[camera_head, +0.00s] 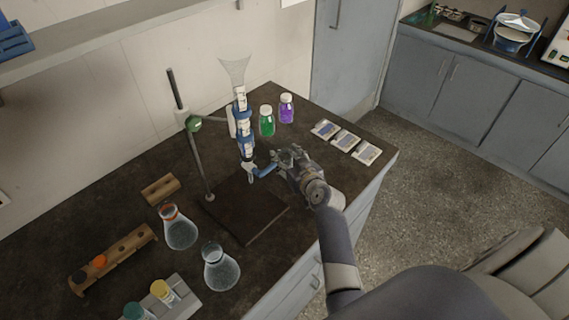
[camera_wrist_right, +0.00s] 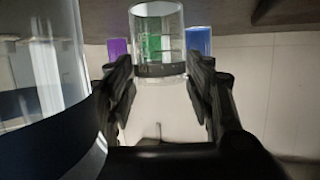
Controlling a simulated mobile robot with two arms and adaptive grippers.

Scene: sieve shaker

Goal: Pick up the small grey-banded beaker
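In the right wrist view, which looks upside down, the small clear glass beaker (camera_wrist_right: 158,32) with a dark grey band lies ahead, framed by the fingertips of my right gripper (camera_wrist_right: 160,68). The fingers stand apart, with no clear contact on the glass. In the head view my right gripper (camera_head: 268,168) is over the dark counter beside the foot of the tall banded glass column. The beaker cannot be made out clearly there. My left gripper is not in view.
The banded glass column (camera_head: 243,115) is close to the right gripper, held by a stand (camera_head: 190,140). Green (camera_head: 267,121) and purple (camera_head: 286,108) bottles stand behind. Two flasks (camera_head: 180,230) and (camera_head: 220,268) are nearer. Large blue-banded glass (camera_wrist_right: 35,70) fills the wrist view's left.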

